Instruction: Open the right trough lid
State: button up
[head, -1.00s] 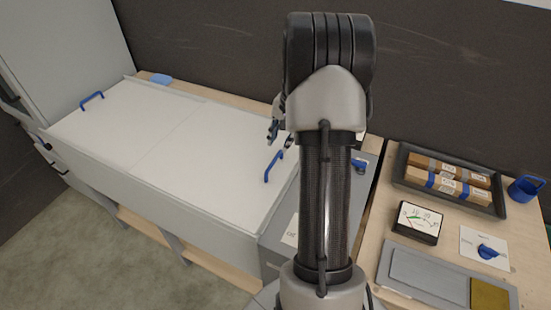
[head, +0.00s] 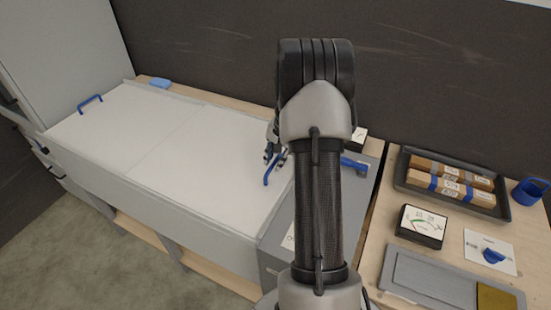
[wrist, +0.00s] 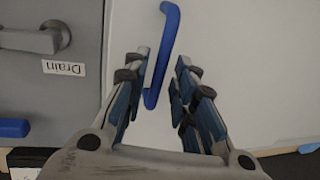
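The trough is covered by two white lids. The right lid (head: 222,165) lies flat and carries a blue handle (head: 268,174) near its right end. The left lid (head: 120,125) is also flat, with a blue handle (head: 90,104) at its far left. My gripper (head: 272,155) is at the right lid's handle, partly hidden by my arm in the head view. In the wrist view my gripper (wrist: 160,75) is open, and the near end of the blue handle (wrist: 160,65) lies between its fingers with gaps visible. Whether the fingers touch the handle cannot be told.
A dark wall stands behind.

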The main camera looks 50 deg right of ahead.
grip_shut()
dwell(0.3)
jog(key=shift+w, duration=0.1)
